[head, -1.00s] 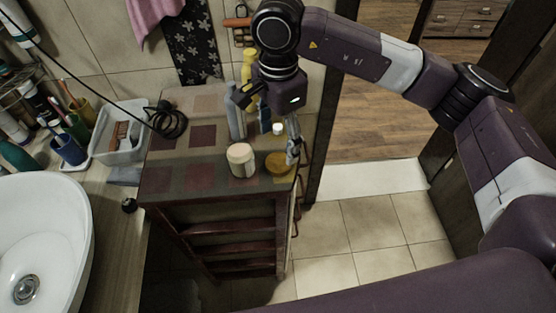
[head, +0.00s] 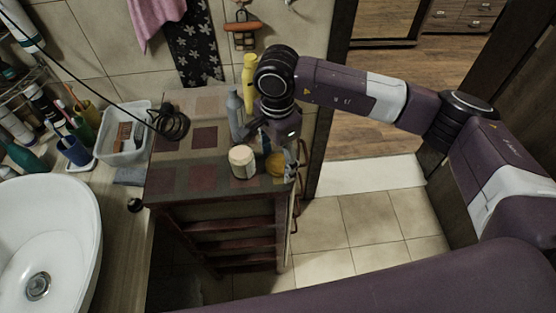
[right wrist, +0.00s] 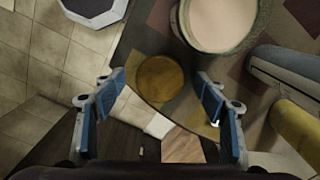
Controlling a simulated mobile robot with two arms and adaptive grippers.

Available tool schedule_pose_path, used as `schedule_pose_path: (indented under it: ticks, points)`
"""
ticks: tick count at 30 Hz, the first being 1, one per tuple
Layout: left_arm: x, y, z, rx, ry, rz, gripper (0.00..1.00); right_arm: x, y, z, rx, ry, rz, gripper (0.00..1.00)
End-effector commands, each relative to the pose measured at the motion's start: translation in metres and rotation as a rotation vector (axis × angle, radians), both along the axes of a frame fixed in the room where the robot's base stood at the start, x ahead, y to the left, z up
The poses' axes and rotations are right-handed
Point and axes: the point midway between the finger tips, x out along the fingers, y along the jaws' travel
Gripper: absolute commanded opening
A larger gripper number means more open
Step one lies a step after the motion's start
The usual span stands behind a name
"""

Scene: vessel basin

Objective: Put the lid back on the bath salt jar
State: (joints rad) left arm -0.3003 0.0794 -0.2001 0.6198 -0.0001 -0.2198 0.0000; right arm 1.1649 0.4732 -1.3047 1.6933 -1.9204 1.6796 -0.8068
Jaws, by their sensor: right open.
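The bath salt jar (head: 242,161) stands upright and uncovered on the tiled cabinet top, its pale pinkish contents showing at its mouth in the right wrist view (right wrist: 222,22). The round amber lid (head: 274,165) lies on the cabinet top just right of the jar, near the corner. My right gripper (head: 284,158) is low over the lid, pointing down. In the right wrist view the lid (right wrist: 159,78) shows between the two open blue-padded fingers (right wrist: 160,86), with a gap on each side. Whether the fingertips reach down to lid height is unclear. My left gripper is not in view.
A grey bottle (head: 235,115) and a yellow bottle (head: 249,75) stand behind the jar. A coiled black cable (head: 172,122) lies at the cabinet's back left. A white basin (head: 60,225) and a storage bin (head: 122,140) are at left. The cabinet's right edge is close to the lid.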

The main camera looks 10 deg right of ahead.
Motion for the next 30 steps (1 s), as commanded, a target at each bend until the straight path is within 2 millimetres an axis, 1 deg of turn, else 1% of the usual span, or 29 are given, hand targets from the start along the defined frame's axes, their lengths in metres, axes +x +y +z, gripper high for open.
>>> schedule_pose_path:
  ticks: [7, 15, 25, 30]
  points:
    - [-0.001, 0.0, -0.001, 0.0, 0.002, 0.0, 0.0, 0.0, 0.0, 0.0, 0.0, 0.0, 0.0, 0.65]
    - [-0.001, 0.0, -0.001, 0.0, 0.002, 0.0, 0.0, 0.0, 0.0, 0.0, 0.0, 0.0, 0.0, 0.35]
    - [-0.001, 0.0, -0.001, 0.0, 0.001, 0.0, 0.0, 0.0, 0.0, 0.001, 0.0, 0.0, 0.0, 0.35]
    - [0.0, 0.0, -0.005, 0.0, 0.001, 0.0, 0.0, 0.001, 0.001, 0.01, 0.003, -0.001, 0.0, 0.35]
